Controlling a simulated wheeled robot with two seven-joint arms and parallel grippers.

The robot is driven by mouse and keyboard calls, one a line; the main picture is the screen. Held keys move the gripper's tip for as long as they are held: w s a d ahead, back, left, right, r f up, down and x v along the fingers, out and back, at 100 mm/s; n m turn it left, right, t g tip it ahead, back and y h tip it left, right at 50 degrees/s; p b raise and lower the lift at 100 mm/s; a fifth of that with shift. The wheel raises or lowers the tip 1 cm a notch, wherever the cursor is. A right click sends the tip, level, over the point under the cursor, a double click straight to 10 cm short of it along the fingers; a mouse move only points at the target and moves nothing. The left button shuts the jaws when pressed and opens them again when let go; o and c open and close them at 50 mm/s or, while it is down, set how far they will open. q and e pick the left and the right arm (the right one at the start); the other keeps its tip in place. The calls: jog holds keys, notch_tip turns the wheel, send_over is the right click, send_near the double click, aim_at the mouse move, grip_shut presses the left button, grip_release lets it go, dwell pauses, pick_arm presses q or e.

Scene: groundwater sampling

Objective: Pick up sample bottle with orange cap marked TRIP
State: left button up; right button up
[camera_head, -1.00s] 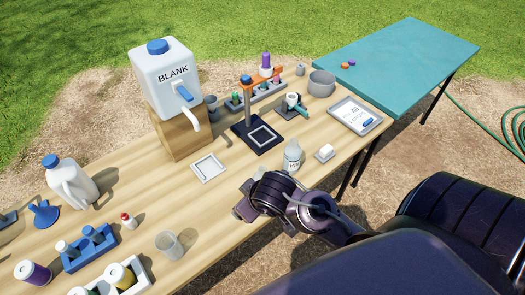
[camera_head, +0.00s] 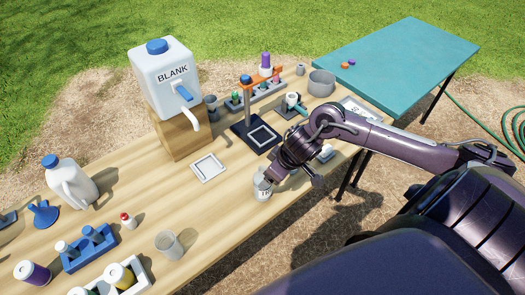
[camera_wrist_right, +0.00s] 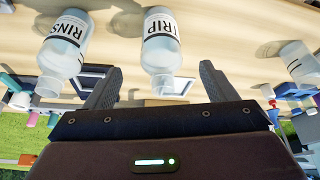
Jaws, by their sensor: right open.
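The bottle marked TRIP (camera_wrist_right: 161,42) is clear-white and stands on the wooden table. In the head view (camera_head: 261,188) it is partly covered by my right gripper (camera_head: 270,178). No orange cap shows on it; its neck looks pale and bare. In the right wrist view my right gripper (camera_wrist_right: 160,80) is open, with the TRIP bottle's neck between its fingertips and a gap on both sides. A second bottle marked RINS (camera_wrist_right: 65,42) stands beside it, outside the fingers; my arm hides it in the head view. My left gripper is out of view.
Small orange and purple caps (camera_head: 347,64) lie on the teal table. A clear cup (camera_head: 168,245), a white square tray (camera_head: 208,167) and a dark stand (camera_head: 256,137) are on the wooden table. A BLANK jug (camera_head: 163,80) stands on a wooden block (camera_head: 182,137). Bare wood lies left of the gripper.

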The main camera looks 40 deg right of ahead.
jog(key=x, duration=0.6)
jog(key=shift+w+a+r, duration=0.1)
jog(key=shift+w+a, duration=0.05)
jog(key=shift+w, duration=0.2)
jog(key=c, duration=1.5)
jog(key=shift+o, duration=0.2)
jog(key=shift+r, duration=0.15)
